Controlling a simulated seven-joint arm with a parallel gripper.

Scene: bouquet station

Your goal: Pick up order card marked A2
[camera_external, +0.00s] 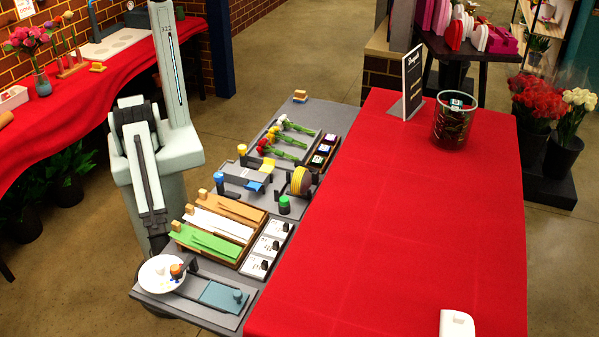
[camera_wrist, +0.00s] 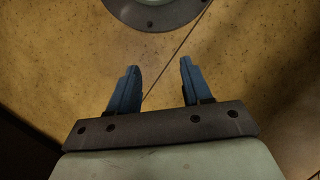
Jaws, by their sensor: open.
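Three white order cards with black clips or knobs stand in a row on the grey workbench: a far card (camera_external: 277,227), a middle card (camera_external: 265,246) and a near card (camera_external: 253,266). Their markings are too small to read, so I cannot tell which is A2. My gripper (camera_wrist: 160,66) is open and empty in the wrist view, with its two blue fingers apart. It points at the bare floor, and no card shows there. In the external view I cannot make out its fingers; my arm is folded left of the workbench.
Trays of orange, white and green paper (camera_external: 207,245) lie left of the cards. A green-capped jar (camera_external: 284,206) and ribbon spool (camera_external: 301,181) stand beyond them. A white plate (camera_external: 152,274) is at the near left. The red table (camera_external: 400,230) on the right is largely clear.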

